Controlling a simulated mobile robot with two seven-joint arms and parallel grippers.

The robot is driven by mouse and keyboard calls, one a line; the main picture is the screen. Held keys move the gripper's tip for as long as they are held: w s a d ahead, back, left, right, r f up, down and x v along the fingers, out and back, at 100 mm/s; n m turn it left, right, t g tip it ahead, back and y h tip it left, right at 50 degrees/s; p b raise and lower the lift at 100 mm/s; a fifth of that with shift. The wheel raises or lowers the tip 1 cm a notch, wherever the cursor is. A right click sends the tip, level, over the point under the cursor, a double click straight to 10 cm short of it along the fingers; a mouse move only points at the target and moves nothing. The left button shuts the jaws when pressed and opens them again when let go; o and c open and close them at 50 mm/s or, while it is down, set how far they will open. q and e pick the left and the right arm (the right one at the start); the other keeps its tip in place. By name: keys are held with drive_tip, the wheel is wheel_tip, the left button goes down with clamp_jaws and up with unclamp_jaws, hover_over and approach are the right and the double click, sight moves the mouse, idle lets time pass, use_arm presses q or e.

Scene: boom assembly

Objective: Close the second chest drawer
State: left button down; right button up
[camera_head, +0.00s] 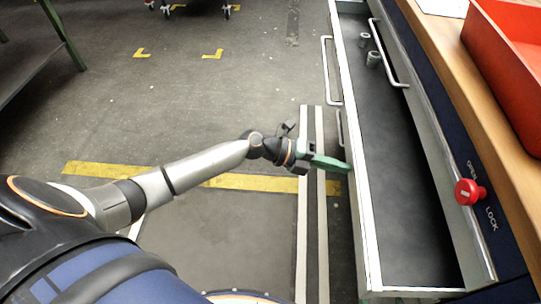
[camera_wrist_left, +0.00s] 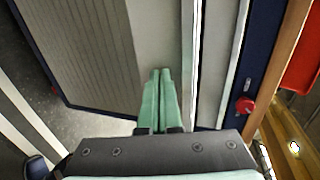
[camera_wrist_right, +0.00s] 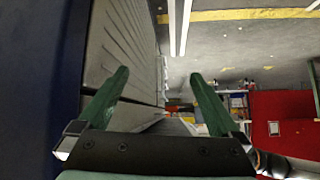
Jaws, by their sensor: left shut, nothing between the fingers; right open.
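An open grey drawer (camera_head: 408,185) is pulled out from the blue chest (camera_head: 510,245) on the right side of the head view. Its long front has a bar handle (camera_head: 325,70) on the outer side. My left gripper (camera_head: 345,167) is shut and empty, with its green fingertips at or very near the outer face of that front; contact cannot be told. In the left wrist view the shut fingers (camera_wrist_left: 160,75) point along the grey drawer surfaces. My right gripper (camera_wrist_right: 157,88) is open and empty in the right wrist view, and it is outside the head view.
Small grey cylinders (camera_head: 373,59) stand at the drawer's far end. Another handle (camera_head: 390,55) is on the chest face. A red knob (camera_head: 469,192) sits beside the OPEN/LOCK marks. A red bin (camera_head: 505,60) stands on the wooden top.

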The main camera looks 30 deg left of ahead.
use_arm(q)
approach(403, 179)
drive_tip(key=shift+w+d+r+p, duration=0.1)
drive_tip(key=shift+r+p, duration=0.2)
drive_tip(key=w+d, duration=0.1)
drive_tip(key=d, duration=0.1)
drive_tip(key=w+d, duration=0.1)
drive_tip(key=d, duration=0.2)
drive_tip(key=w+d+b, duration=0.1)
drive_tip(key=w+d, duration=0.1)
drive_tip(key=d, duration=0.1)
drive_tip(key=shift+d+f, duration=0.1)
drive_tip(key=shift+f, duration=0.1)
drive_tip(key=shift+d+r, duration=0.1)
drive_tip(key=shift+r, duration=0.05)
use_arm(e)
drive_tip(key=shift+s+a+r, duration=0.1)
drive_tip(key=shift+a, duration=0.15)
use_arm(q)
drive_tip(key=shift+d+r, duration=0.1)
